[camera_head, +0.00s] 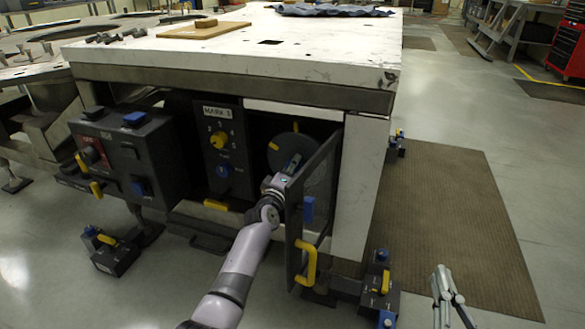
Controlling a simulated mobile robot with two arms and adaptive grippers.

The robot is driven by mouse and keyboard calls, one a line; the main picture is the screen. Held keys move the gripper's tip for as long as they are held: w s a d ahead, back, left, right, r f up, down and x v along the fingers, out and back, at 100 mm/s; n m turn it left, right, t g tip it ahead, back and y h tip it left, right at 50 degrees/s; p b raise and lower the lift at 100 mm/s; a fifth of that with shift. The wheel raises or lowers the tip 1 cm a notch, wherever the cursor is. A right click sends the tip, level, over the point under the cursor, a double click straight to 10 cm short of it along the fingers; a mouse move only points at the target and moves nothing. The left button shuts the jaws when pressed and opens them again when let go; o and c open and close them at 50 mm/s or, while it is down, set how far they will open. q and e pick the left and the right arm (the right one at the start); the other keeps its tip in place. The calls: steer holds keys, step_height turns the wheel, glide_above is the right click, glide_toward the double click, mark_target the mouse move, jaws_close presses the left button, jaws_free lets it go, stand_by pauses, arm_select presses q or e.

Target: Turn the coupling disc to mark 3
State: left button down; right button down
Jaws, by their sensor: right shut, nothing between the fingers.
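The dark round coupling disc (281,152) sits inside the open bay under the white table, with yellow pieces at its rim. My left arm reaches up into the bay, and my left gripper (292,163) is at the disc's lower right. The open door partly hides it; I cannot tell whether its fingers touch the disc or are closed. My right gripper (440,268) is shut and empty over the floor at lower right.
The mesh door (320,178) stands open right of my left gripper, with a yellow handle (308,265). A dark box with knobs (140,150) juts out at left. The white tabletop (300,45) overhangs the bay. The brown mat (450,220) at right is clear.

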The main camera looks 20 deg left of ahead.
stand_by(0.3)
arm_select(q)
steer(key=c, duration=1)
jaws_free()
steer(key=s, duration=1.2)
steer(key=shift+a+f, duration=0.1)
steer(key=shift+a, duration=0.2)
